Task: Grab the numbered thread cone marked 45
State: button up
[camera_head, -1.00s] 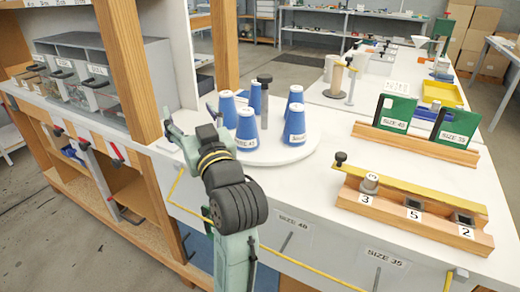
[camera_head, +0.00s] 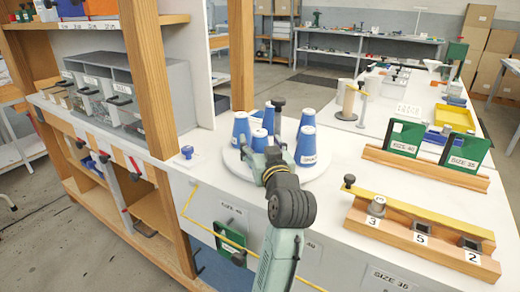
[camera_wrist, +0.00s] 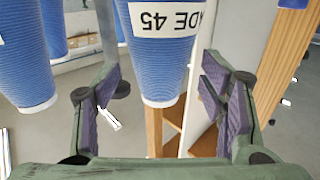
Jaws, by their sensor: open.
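The blue thread cone marked 45 (camera_wrist: 160,50) fills the upper middle of the wrist view, its label upside down there. In the head view it is the cone (camera_head: 259,140) at the front of a white round stand (camera_head: 318,172), partly hidden by my gripper. My gripper (camera_head: 268,160) is at the front of the stand. In the wrist view my gripper (camera_wrist: 160,95) is open, and the cone's narrow end shows between the two fingers. I cannot tell whether a finger touches it.
Other blue cones stand close by, including one at the right (camera_head: 306,146) and one at the left (camera_head: 241,128). A dark post (camera_head: 278,116) rises among them. A wooden rack (camera_head: 420,235) is at the right, a wooden upright (camera_head: 148,80) at the left.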

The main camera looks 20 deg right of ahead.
jog(key=shift+w+d, duration=0.1)
jog(key=shift+w, duration=0.85)
jog(key=c, duration=1.3)
jog(key=shift+c, duration=0.2)
